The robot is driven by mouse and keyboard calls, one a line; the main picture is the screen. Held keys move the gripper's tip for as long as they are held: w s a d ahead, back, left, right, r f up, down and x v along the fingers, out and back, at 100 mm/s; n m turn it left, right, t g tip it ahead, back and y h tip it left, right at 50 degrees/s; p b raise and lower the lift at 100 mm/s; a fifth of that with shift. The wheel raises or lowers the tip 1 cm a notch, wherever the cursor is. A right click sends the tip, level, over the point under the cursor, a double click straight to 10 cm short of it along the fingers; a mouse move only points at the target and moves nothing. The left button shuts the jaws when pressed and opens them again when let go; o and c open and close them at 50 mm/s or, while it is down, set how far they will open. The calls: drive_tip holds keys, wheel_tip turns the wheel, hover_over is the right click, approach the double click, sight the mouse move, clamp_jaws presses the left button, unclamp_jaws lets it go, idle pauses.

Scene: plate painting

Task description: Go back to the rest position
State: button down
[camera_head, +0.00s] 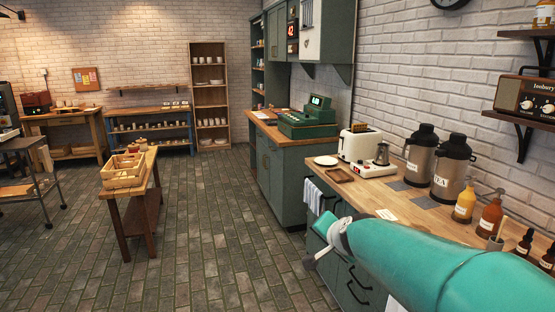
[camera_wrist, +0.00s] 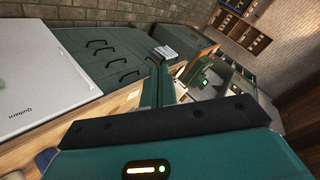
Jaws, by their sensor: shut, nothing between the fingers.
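My teal arm reaches in from the lower right of the head view, in front of the counter's near end. In the wrist view, my gripper (camera_wrist: 157,78) shows as dark green fingers beyond a black bar on a teal housing with a small green light. The gripper is shut and holds nothing. The wrist view is strongly tilted.
The wooden counter (camera_head: 405,204) carries a white toaster (camera_head: 358,144), steel dispensers (camera_head: 421,155) and sauce bottles (camera_head: 464,205). A small wooden table (camera_head: 131,200) with a crate (camera_head: 123,172) stands at left. The brick floor (camera_head: 222,225) between is clear.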

drive_tip(key=s+d+f+n+g, duration=0.1)
drive_tip(key=s+n, duration=0.1)
drive_tip(key=s, duration=0.7)
drive_tip(key=s+d+f+n+g+h, duration=0.1)
drive_tip(key=s+d+n+g, duration=0.1)
drive_tip(key=s, duration=0.7)
drive_tip(key=s+d+f+n+g, duration=0.1)
drive_tip(key=s+n+g, duration=0.1)
drive_tip(key=s, duration=0.8)
drive_tip(key=shift+d+f+n+h, duration=0.25)
drive_tip(key=shift+n+h, duration=0.15)
drive_tip(key=shift+n, duration=0.5)
drive_tip(key=shift+w, duration=0.1)
